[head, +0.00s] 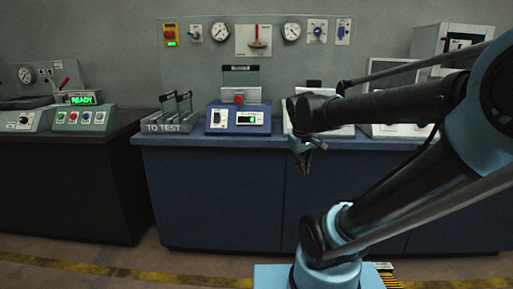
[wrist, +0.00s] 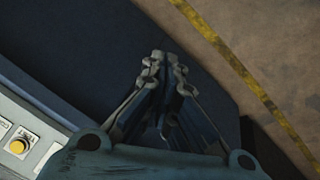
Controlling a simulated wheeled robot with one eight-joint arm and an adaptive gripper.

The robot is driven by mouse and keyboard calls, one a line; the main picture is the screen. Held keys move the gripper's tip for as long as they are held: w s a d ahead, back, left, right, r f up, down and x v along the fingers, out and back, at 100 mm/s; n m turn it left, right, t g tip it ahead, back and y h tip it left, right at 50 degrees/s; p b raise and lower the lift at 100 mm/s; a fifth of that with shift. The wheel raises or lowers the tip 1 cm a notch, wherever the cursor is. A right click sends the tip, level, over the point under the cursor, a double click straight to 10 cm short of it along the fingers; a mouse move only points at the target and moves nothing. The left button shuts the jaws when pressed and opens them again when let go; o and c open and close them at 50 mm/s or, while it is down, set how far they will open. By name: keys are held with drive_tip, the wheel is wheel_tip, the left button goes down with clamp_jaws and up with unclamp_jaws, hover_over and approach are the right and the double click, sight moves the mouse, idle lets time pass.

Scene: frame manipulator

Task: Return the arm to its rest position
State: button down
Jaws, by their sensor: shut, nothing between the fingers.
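My gripper (head: 305,162) hangs from the end of my arm, pointing down, in front of the blue cabinet's edge in the head view. In the wrist view my gripper (wrist: 165,62) has its fingertips together with nothing between them. It is clear of everything I can see. My arm reaches in from the right of the head view, bent at its elbow.
A blue cabinet (head: 215,195) carries a TO TEST rack (head: 172,126), a blue tester (head: 237,119) and other devices, some hidden behind my arm. A black cabinet (head: 75,190) stands left with a READY display (head: 83,99). The floor (head: 110,262) in front looks clear.

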drive_tip(key=s+d+f+m, duration=0.1)
drive_tip(key=s+f+m, duration=0.1)
drive_tip(key=s+f, duration=0.3)
drive_tip(key=s+d+f+m+g+y, duration=0.1)
drive_tip(key=s+f+m, duration=0.1)
drive_tip(key=s+f, duration=0.3)
drive_tip(key=s, duration=0.2)
drive_tip(key=shift+s+d+f+m+g, duration=0.2)
drive_tip(key=shift+s+d+m+g, duration=0.05)
drive_tip(key=shift+s+m+g, duration=0.05)
drive_tip(key=shift+w+f, duration=0.2)
drive_tip(key=shift+w, duration=0.3)
drive_tip(key=shift+s, duration=0.2)
